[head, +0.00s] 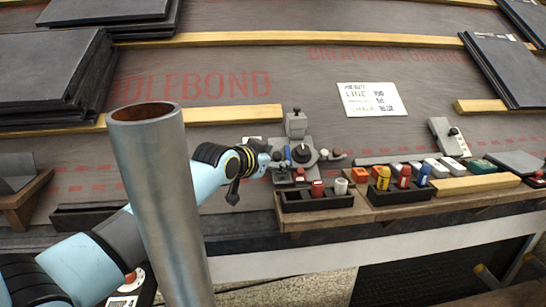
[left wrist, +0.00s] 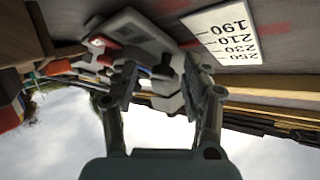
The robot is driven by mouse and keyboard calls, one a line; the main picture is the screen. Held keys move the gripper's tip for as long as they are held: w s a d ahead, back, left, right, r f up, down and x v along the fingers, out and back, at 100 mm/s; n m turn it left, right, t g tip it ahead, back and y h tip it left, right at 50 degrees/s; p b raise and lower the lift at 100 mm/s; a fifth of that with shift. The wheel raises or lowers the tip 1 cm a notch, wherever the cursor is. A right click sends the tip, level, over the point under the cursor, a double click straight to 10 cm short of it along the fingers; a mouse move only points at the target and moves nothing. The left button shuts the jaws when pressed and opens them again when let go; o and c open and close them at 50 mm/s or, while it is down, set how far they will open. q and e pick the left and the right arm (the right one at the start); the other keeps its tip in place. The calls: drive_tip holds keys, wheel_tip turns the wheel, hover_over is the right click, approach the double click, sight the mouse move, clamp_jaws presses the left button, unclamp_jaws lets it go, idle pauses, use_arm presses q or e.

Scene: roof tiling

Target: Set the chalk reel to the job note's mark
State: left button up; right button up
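The job note (head: 370,99) is a white sheet with handwriting on the grey underlay; its words are too small to read surely. A grey device with a round dark dial (head: 302,153), apparently the chalk reel, stands at the front of the roof. My left gripper (head: 268,158) is at its left side. In the left wrist view, my left gripper (left wrist: 160,88) has its fingers apart, with grey parts of the device (left wrist: 165,88) between or behind them; contact cannot be told. A white scale card (left wrist: 222,32) reads 190, 210, 230, 250. My right gripper is out of view.
A dark tray (head: 318,205) holds a red and a white piece. Colored bottles (head: 404,176) stand right of it. A grey gadget (head: 449,137) lies farther right. Slate stacks (head: 52,75) are at left. A metal post (head: 160,200) partly hides my left arm.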

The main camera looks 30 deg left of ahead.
use_arm(q)
drive_tip(key=shift+r, duration=0.1)
drive_tip(key=v, duration=1.1)
drive_tip(key=shift+s, duration=0.4)
drive_tip(key=shift+r, duration=0.1)
